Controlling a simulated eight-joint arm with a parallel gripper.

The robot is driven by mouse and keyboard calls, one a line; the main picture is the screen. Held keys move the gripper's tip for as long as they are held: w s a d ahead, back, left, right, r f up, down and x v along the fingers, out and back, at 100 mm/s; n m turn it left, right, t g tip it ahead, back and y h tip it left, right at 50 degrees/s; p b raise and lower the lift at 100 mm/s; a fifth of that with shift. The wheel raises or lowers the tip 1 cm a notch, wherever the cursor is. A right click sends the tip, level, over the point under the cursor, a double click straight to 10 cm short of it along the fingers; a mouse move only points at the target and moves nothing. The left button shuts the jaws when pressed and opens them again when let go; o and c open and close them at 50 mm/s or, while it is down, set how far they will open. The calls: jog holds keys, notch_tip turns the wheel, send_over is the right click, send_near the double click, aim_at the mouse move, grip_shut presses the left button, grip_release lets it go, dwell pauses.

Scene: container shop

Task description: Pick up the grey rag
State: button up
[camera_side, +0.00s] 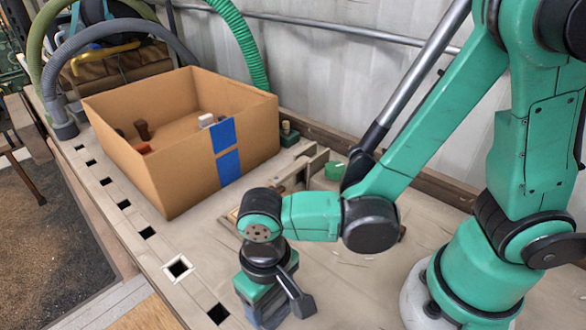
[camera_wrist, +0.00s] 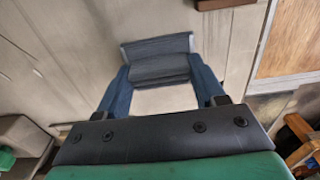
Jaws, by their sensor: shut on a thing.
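The grey rag (camera_wrist: 157,68) shows in the wrist view as a folded, ribbed grey strip between the blue fingertips of my gripper (camera_wrist: 160,78). My gripper is shut on it, one finger on each side. In the side view my gripper (camera_side: 266,312) points down at the bottom edge of the picture, low over the pale bench (camera_side: 360,285). The rag cannot be made out there. I cannot tell whether the rag still touches the bench.
An open cardboard box (camera_side: 195,160) with blue tape stands left of my arm, with several small items inside. A green block (camera_side: 333,168) and wooden pieces lie behind my gripper. Square holes (camera_side: 178,267) run along the bench's left edge. Green and grey hoses rise behind.

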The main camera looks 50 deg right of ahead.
jog(key=shift+r, duration=0.15)
notch_tip(320, 180, up, 20)
jog(key=shift+f, duration=0.1)
dwell(0.6)
jog(key=o, duration=0.5)
jog(key=shift+c, duration=1.3)
jog(key=shift+w+d+f+m, duration=1.7)
jog(key=shift+f+m, duration=0.7)
jog(key=shift+m, duration=0.6)
jog(key=shift+w+d+f+m, duration=1.7)
jog(key=shift+f+m, duration=0.65)
jog(key=shift+m, duration=0.65)
jog(key=shift+w+d+f+m, duration=1.7)
jog(key=shift+f+m, duration=0.7)
jog(key=shift+m, duration=0.6)
jog(key=shift+s, duration=0.1)
